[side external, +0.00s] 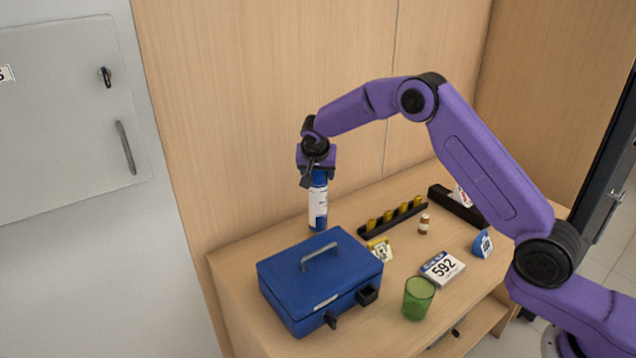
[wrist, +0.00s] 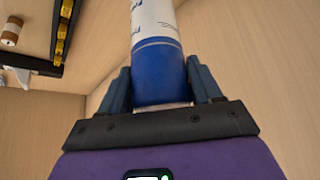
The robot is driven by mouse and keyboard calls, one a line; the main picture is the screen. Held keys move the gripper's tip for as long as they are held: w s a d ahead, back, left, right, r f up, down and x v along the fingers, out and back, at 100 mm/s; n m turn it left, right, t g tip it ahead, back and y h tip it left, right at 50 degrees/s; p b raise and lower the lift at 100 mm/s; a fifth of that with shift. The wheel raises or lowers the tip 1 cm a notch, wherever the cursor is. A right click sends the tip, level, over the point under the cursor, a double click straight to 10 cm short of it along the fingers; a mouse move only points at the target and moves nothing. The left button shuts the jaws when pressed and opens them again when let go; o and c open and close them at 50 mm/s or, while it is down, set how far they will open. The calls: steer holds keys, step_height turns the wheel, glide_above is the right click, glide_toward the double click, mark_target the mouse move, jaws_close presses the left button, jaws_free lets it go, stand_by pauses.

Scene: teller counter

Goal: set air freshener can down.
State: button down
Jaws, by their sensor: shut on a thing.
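The air freshener can (side external: 318,208) is a blue and white cylinder. It hangs upright below my gripper (side external: 315,178), behind the blue cash box in the side view. My gripper is shut on the can's upper end. In the wrist view the can (wrist: 158,62) sits between the two fingers of my gripper (wrist: 160,88), its blue end closest to the camera. The can's lower end is close to the counter (side external: 285,236), but I cannot tell whether it touches.
A blue cash box (side external: 290,285) with a handle stands in front of the can. A wood panel rises behind.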

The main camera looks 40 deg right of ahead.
steer(key=shift+f, duration=1.25)
steer(key=shift+c, duration=1)
jaws_free()
steer(key=shift+f, duration=0.15)
steer(key=shift+s+a+r, duration=0.1)
steer(key=shift+r, duration=0.35)
steer(key=v, duration=1.1)
steer(key=shift+s+a+r, duration=0.15)
steer(key=shift+s, duration=0.05)
